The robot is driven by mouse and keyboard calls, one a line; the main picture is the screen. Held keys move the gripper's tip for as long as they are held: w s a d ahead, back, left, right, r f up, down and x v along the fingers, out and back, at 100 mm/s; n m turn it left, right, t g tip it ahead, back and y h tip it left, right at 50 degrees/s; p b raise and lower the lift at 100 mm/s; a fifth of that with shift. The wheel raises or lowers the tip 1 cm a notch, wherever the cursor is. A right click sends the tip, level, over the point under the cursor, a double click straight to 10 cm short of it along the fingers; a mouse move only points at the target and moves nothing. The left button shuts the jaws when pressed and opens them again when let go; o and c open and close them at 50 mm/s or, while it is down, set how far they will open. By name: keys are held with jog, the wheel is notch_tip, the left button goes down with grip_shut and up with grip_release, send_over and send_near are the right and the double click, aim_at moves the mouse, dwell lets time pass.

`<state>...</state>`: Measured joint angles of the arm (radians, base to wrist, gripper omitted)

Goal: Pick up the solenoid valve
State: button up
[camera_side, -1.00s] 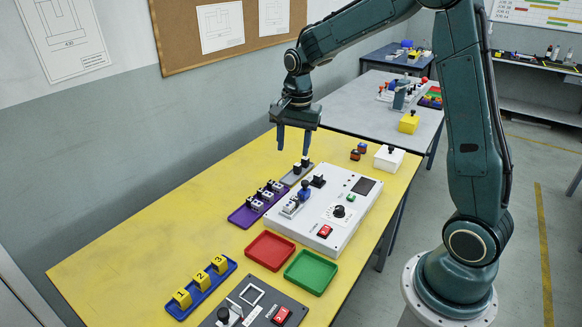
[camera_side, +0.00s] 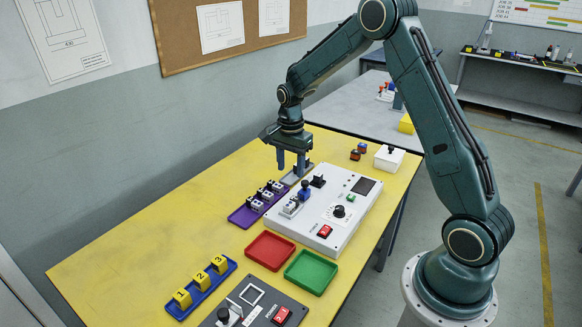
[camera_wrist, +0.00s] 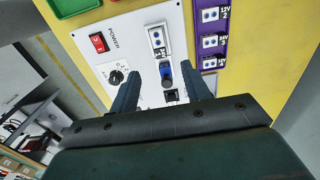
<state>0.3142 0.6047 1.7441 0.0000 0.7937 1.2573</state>
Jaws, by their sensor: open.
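No part is clearly marked as the solenoid valve, so I cannot tell which it is. Several small black-and-white blocks with voltage labels sit in a purple tray (camera_side: 240,217), which also shows in the wrist view (camera_wrist: 222,38). A small grey tray (camera_side: 289,180) behind it is partly hidden by my fingers. My gripper (camera_side: 291,171) is open, fingers down, over the grey tray area. In the wrist view my open fingers (camera_wrist: 162,72) frame a blue-bodied part (camera_wrist: 166,76) on the white panel, beside a white block (camera_wrist: 157,40). Nothing is held.
The white panel (camera_side: 333,225) has a knob and a red switch. Red tray (camera_side: 268,266), green tray (camera_side: 311,288) and blue tray (camera_side: 187,308) with numbered yellow blocks stand nearer the front. A white box (camera_side: 388,162) stands at the back right. The yellow table's left side is clear.

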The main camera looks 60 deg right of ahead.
send_over(291, 202)
notch_tip(291, 202, down, 7)
jog(key=shift+r, duration=0.2)
jog(key=shift+f, duration=2.55)
grip_shut()
